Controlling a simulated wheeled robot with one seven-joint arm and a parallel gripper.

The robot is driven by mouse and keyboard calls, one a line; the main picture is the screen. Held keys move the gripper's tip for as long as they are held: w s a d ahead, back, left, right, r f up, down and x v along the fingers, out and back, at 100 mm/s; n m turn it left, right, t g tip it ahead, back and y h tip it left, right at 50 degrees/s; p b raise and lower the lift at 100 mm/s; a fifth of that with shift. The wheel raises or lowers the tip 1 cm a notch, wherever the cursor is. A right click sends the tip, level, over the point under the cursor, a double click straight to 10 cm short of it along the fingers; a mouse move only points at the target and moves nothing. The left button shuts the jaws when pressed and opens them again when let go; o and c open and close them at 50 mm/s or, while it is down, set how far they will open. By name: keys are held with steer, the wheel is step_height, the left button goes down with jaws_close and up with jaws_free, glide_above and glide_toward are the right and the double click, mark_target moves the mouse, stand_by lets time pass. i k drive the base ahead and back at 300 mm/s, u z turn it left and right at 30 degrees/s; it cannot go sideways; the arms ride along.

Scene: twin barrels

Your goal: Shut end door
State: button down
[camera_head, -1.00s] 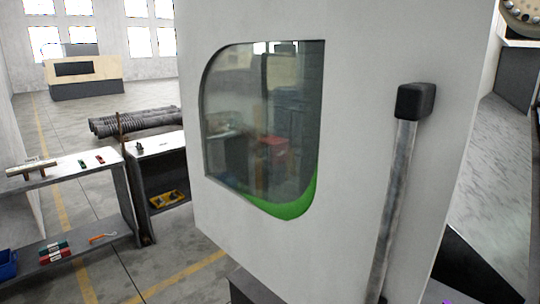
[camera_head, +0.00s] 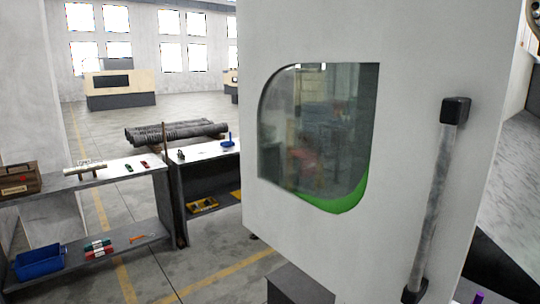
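A large white door (camera_head: 410,130) of a machine fills the right half of the head view. It has a rounded window (camera_head: 318,130) with a green lower edge. A vertical grey bar handle (camera_head: 436,200) with black end mounts runs along the door's right side. To the right of the door, part of a dark and grey machine interior shows, so the door appears to stand open. My gripper is not in view, and I see nothing touching the handle.
Shelving benches (camera_head: 120,168) with small tools stand at the left, with a blue bin (camera_head: 40,262) on the lower shelf. A stack of dark pipes (camera_head: 175,132) lies behind them. Grey floor with yellow lines is open between the benches and the door.

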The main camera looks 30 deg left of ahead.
mark_target(312, 126)
steer(key=u, duration=2.65)
steer(key=k, duration=0.55)
steer(key=z, duration=1.3)
steer(key=i, duration=0.45)
steer(key=z, duration=0.55)
steer(key=k, duration=1.25)
steer(key=u, duration=0.2)
steer(key=i, duration=0.8)
steer(key=u, duration=1.45)
steer(key=i, duration=1.5)
steer(key=u, duration=0.25)
